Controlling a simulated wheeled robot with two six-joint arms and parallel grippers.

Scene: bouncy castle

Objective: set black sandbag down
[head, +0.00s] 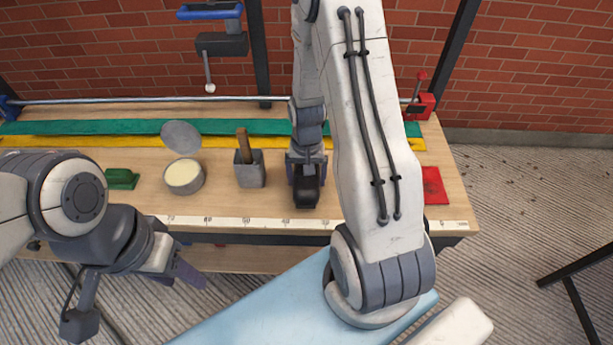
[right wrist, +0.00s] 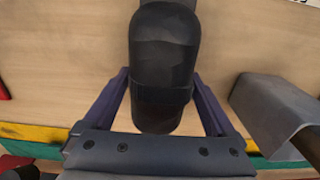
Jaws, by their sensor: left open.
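The black sandbag (head: 306,193) is at the wooden table (head: 222,205), near its front edge, right of the grey holder. My right gripper (head: 306,172) is above and behind it. My left gripper (head: 182,268) is open and empty, low in front of the table.
A grey holder (head: 250,175) with a wooden handle stands left of the sandbag, near my right gripper. Further left are an open tin (head: 184,178) and a green block (head: 121,179). A red piece (head: 434,186) lies right. Green and yellow strips run along the back.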

